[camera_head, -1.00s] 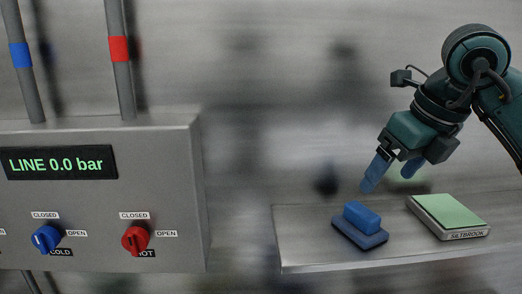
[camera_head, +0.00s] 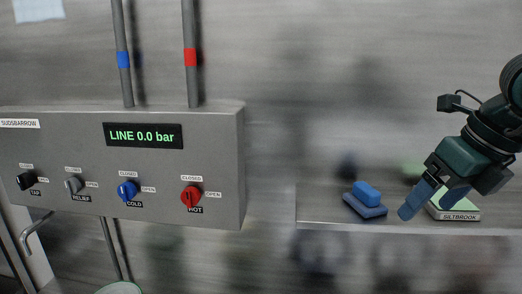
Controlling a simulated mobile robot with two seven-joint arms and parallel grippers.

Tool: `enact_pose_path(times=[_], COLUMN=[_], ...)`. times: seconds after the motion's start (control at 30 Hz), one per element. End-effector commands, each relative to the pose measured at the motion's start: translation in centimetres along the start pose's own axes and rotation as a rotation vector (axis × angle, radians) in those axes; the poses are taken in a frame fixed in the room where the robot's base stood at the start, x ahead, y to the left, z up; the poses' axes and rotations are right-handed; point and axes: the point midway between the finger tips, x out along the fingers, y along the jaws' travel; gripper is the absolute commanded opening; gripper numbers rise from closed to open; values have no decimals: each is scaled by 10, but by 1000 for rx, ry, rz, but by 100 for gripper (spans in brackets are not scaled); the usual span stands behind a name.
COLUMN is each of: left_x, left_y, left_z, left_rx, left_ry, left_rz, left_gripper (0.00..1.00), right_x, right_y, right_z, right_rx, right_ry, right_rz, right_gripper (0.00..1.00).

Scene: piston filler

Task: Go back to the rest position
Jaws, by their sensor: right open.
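My right gripper (camera_head: 430,200) shows at the right edge, its arm coming in from the right. Its two blue fingers are apart with nothing between them. In the picture it overlaps the green-topped block marked SILTBROOK (camera_head: 460,213) and hides part of it. I cannot tell how far it is from the shelf (camera_head: 330,219). A blue block on a darker blue base (camera_head: 366,195) stands on the shelf, left of the gripper and apart from it. My left gripper is not in view.
A grey panel (camera_head: 225,170) on the left reads LINE 0.0 bar. It carries black (camera_head: 26,181), grey (camera_head: 73,184), blue COLD (camera_head: 127,191) and red HOT (camera_head: 191,197) knobs. Two pipes rise from its top. Free room lies between panel and shelf.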

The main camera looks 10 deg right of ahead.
Motion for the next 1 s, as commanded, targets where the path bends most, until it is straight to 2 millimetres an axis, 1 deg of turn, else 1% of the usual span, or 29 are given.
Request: enact_pose_path(times=[0.03,0.1,0.17,0.2,0.27,0.3,0.33,0.37,0.4,0.43,0.5,0.53,0.57,0.6,0.67,0.7,0.77,0.8,0.87,0.9,0.97,1.0], left_x=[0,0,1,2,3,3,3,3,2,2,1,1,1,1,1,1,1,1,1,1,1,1], left_y=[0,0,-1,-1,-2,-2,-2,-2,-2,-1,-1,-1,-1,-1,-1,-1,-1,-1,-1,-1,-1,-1], left_z=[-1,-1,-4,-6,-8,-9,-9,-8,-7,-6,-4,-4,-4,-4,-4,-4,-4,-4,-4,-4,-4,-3], left_rx=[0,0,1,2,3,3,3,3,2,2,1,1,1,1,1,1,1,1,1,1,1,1], left_ry=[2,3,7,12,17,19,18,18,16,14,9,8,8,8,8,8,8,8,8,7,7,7], left_rz=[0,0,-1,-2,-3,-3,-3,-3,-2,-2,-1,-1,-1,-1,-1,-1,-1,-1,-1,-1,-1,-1], left_gripper=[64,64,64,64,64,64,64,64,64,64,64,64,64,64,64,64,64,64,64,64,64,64], right_x=[17,35,50,59,71,78,82,86,89,91,95,97,100,105,118,131,157,178,216,244,282,306], right_y=[17,42,65,81,107,125,139,153,170,181,202,207,210,212,208,202,188,178,161,150,137,130], right_z=[2,4,5,5,4,3,3,3,3,4,11,14,19,25,34,40,44,42,34,23,1,-17], right_rx=[-32,-70,-94,-104,-108,-99,-86,-64,-24,19,154,226,306,425,631,782,1031,1206,1481,1663,1905,2050], right_ry=[22,39,54,63,76,82,86,89,91,88,73,64,52,33,4,-19,-53,-75,-106,-121,-137,-142], right_rz=[87,216,340,431,581,689,777,870,999,1097,1316,1401,1481,1577,1696,1754,1811,1824,1805,1768,1684,1616], right_gripper=[80,80,80,80,80,80,80,80,80,80,80,80,80,80,80,80,80,80,80,80,80,80])
